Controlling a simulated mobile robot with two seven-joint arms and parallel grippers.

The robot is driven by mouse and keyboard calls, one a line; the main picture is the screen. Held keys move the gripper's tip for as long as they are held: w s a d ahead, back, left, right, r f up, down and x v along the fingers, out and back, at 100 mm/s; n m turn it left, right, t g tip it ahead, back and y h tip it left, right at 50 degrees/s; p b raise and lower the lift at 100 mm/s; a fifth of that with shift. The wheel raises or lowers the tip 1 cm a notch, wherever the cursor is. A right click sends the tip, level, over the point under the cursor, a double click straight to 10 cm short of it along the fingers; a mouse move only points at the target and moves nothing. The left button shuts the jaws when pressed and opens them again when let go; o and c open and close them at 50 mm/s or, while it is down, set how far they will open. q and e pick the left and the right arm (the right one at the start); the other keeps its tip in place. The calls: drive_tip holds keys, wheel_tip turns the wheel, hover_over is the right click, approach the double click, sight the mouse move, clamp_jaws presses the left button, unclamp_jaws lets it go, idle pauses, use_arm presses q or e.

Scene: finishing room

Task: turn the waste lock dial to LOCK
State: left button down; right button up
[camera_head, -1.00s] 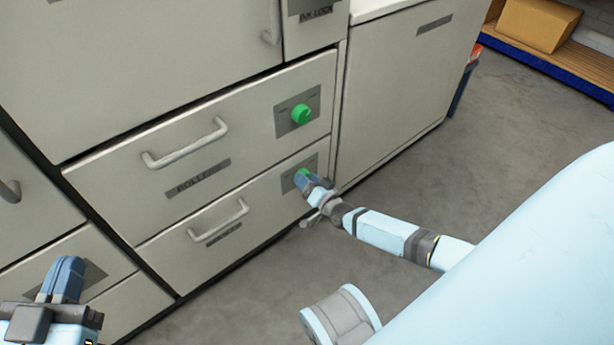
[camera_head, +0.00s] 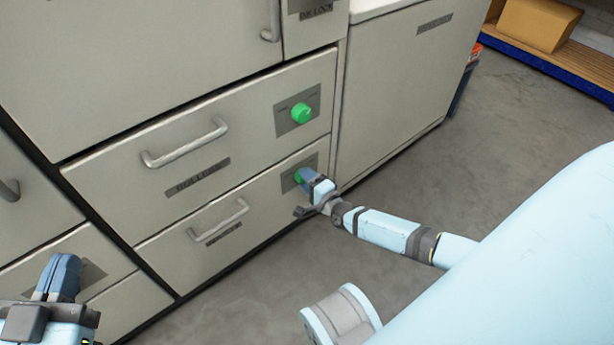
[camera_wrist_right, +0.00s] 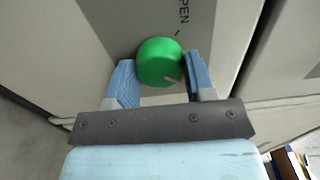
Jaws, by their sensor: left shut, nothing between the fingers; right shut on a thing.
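The green dial (camera_head: 299,178) sits on a grey plate on the lower drawer front, partly hidden by my right gripper. My right gripper (camera_head: 308,179) is shut on this dial, with one blue finger on each side, also seen in the right wrist view (camera_wrist_right: 161,80). My left gripper (camera_head: 62,272) is shut and empty at the lower left, in front of the drawers.
Another green dial (camera_head: 301,113) is on the drawer above, labelled "ROLLER" or similar. Drawer handles (camera_head: 185,143) and (camera_head: 218,220) stick out to the left. A plain cabinet (camera_head: 395,95) stands at right. The floor (camera_head: 510,130) is open at right.

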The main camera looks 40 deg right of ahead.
drive_tip(key=shift+m, duration=0.8)
drive_tip(key=o, duration=0.9)
use_arm(q)
drive_tip(key=s+n+p, duration=0.1)
drive_tip(key=p, duration=0.1)
drive_tip(key=s+d+f+n+g+p, duration=0.1)
drive_tip(key=n+p, duration=0.1)
drive_tip(key=p, duration=0.1)
drive_tip(key=shift+d+g+y, duration=0.2)
drive_tip(key=shift+g+y, duration=0.1)
drive_tip(key=shift+y, duration=0.1)
use_arm(e)
drive_tip(key=s, duration=0.9)
drive_tip(key=s+d, duration=0.1)
drive_tip(key=s, duration=0.3)
drive_tip(key=shift+s, duration=0.4)
